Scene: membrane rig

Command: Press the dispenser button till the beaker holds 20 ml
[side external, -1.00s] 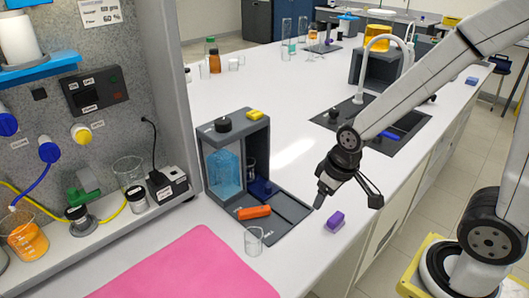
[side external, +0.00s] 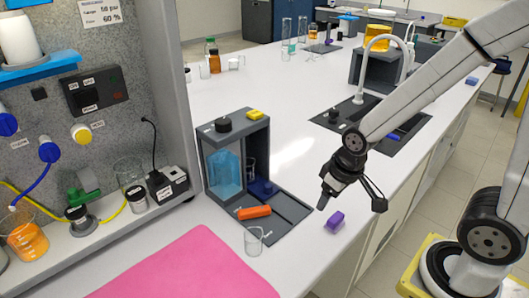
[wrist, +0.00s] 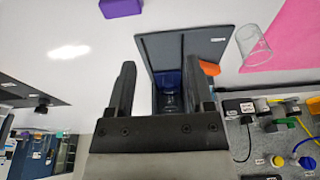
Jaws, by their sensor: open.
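The dispenser (side external: 232,133) is a grey frame holding a clear tank of blue liquid (side external: 224,173), with a black knob and a yellow piece (side external: 254,114) on top. I cannot tell for sure which part is its button. A clear glass beaker (side external: 253,241) stands on the bench at the front of the dispenser's dark plate (side external: 287,212) and looks empty. In the wrist view the beaker (wrist: 252,47) is right of the plate (wrist: 180,45). My gripper (side external: 350,203) is open and empty, above the bench to the right of the dispenser. Its fingers show in the wrist view (wrist: 162,70).
An orange block (side external: 254,212) lies on the plate's left edge. A purple block (side external: 335,220) lies on the bench below my gripper. A pink mat (side external: 190,268) covers the front. A sink with a white tap (side external: 372,62) is behind. The bench's middle is clear.

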